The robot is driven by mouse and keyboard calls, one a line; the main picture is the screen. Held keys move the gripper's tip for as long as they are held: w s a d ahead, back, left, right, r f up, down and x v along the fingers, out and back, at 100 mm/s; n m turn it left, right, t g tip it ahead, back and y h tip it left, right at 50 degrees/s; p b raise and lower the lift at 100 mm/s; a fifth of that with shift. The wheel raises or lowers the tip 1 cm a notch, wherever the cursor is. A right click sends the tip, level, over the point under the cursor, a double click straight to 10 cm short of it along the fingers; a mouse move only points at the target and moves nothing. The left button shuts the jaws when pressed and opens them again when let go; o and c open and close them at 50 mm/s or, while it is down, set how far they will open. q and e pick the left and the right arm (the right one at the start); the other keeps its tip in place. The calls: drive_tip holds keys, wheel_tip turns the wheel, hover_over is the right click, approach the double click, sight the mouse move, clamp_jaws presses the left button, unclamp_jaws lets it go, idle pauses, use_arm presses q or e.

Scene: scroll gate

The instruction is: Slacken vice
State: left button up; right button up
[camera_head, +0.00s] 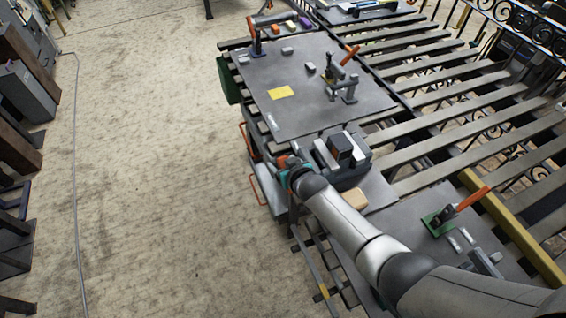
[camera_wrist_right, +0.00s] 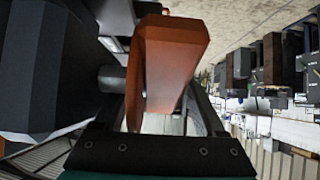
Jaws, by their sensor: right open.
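The vice (camera_head: 342,152), dark grey with a lighter block on top, stands on the workbench beyond my forearm. Its orange handle (camera_wrist_right: 172,62) fills the middle of the right wrist view, with a grey shaft running left to the dark vice body (camera_wrist_right: 55,65). My right gripper (camera_head: 285,163) is at the near left side of the vice, at the handle. In the right wrist view its fingers (camera_wrist_right: 165,105) are open, one on each side of the handle; whether they touch it I cannot tell. My left gripper is not in view.
A green clamp (camera_head: 440,220) sits to the right, by my arm. A tan block (camera_head: 354,198) lies close to my forearm. The floor (camera_head: 160,160) at left is clear.

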drive_tip(key=shift+s+d+r+p, duration=0.1)
drive_tip(key=shift+s+r+p, duration=0.3)
drive_tip(key=shift+s+r, duration=0.1)
drive_tip(key=p+v, duration=0.3)
drive_tip(key=v, duration=1.1)
drive_tip(key=shift+f+p, duration=0.2)
drive_tip(key=shift+p, duration=0.15)
drive_tip(key=shift+s, duration=0.1)
